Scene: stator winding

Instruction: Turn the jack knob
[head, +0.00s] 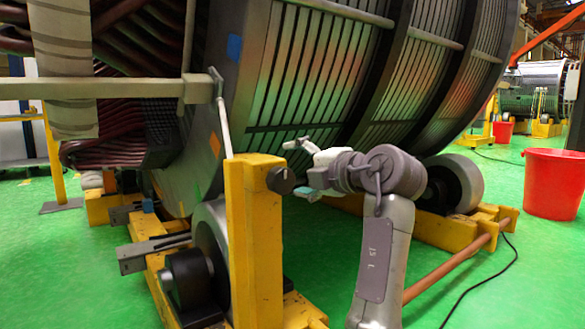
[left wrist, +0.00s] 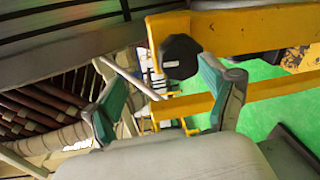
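The jack knob (head: 281,180) is a dark, faceted knob on the side of a yellow jack post (head: 254,245) in the head view. It also shows in the left wrist view (left wrist: 180,57), beyond the fingers and nearer the right one. My left gripper (head: 298,168) is open and empty, just right of the knob, with its fingers spread above and below the knob's level. In the left wrist view the green-padded fingers (left wrist: 160,80) stand wide apart. I cannot tell whether either finger touches the knob. My right gripper is in neither view.
The large stator (head: 310,80) rises above and behind the post. Rollers, including one at the right (head: 457,180), and yellow frame beams (head: 430,222) stand around my arm. A red bucket (head: 553,184) stands on the green floor at the far right. A black cable (head: 480,280) lies there.

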